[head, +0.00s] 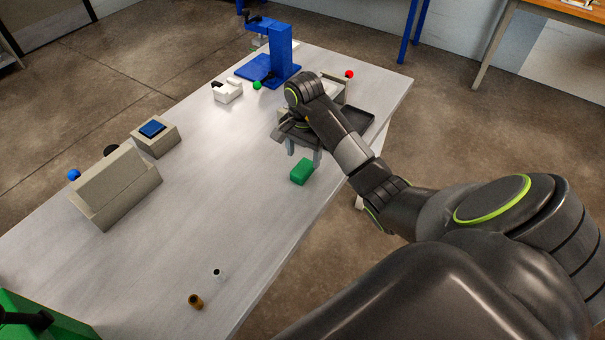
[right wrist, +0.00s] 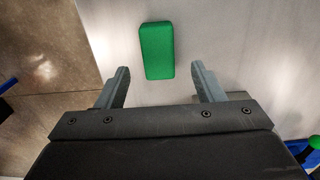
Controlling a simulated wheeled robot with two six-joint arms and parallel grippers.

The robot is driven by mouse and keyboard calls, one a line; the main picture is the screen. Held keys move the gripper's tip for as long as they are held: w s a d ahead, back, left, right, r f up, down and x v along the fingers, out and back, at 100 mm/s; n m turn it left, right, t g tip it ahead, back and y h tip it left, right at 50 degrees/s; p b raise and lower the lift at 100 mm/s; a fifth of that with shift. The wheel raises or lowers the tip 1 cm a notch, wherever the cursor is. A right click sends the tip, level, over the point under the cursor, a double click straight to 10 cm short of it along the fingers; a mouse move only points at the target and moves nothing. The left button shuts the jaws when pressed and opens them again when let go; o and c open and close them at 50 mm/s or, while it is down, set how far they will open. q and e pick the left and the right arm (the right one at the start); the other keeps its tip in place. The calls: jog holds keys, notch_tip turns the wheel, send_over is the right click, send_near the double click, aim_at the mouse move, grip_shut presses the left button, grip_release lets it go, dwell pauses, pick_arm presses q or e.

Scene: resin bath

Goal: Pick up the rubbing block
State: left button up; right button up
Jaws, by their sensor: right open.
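A green block (head: 302,172), which I take to be the rubbing block, lies on the light grey table near its right edge. In the right wrist view the green block (right wrist: 157,50) lies ahead of the fingertips, roughly centred between them and apart from both. My right gripper (head: 304,154) is open and empty, pointing down beside the block on its far side. Its two grey fingers (right wrist: 161,82) show wide apart in the right wrist view. My left gripper is not in view.
A dark tray (head: 358,117) and a blue stand (head: 279,52) are at the table's far end. A beige box (head: 118,188) and a beige block with a blue top (head: 154,131) stand at left. Two small cylinders, one brown (head: 195,301), are near the front. The table's middle is clear.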

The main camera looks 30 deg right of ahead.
aim_at(303, 166)
jog(key=shift+f+b, duration=0.6)
jog(key=shift+f, duration=0.15)
notch_tip(303, 166, down, 4)
jog(key=shift+r, duration=0.25)
jog(key=c, duration=1.1)
jog(key=shift+r, duration=0.15)
jog(key=shift+r, duration=0.25)
notch_tip(303, 166, up, 2)
jog(key=shift+r, duration=0.1)
notch_tip(303, 166, up, 7)
jog(key=p, duration=0.6)
jog(key=shift+s+r+p, duration=0.1)
jog(key=shift+p, duration=0.25)
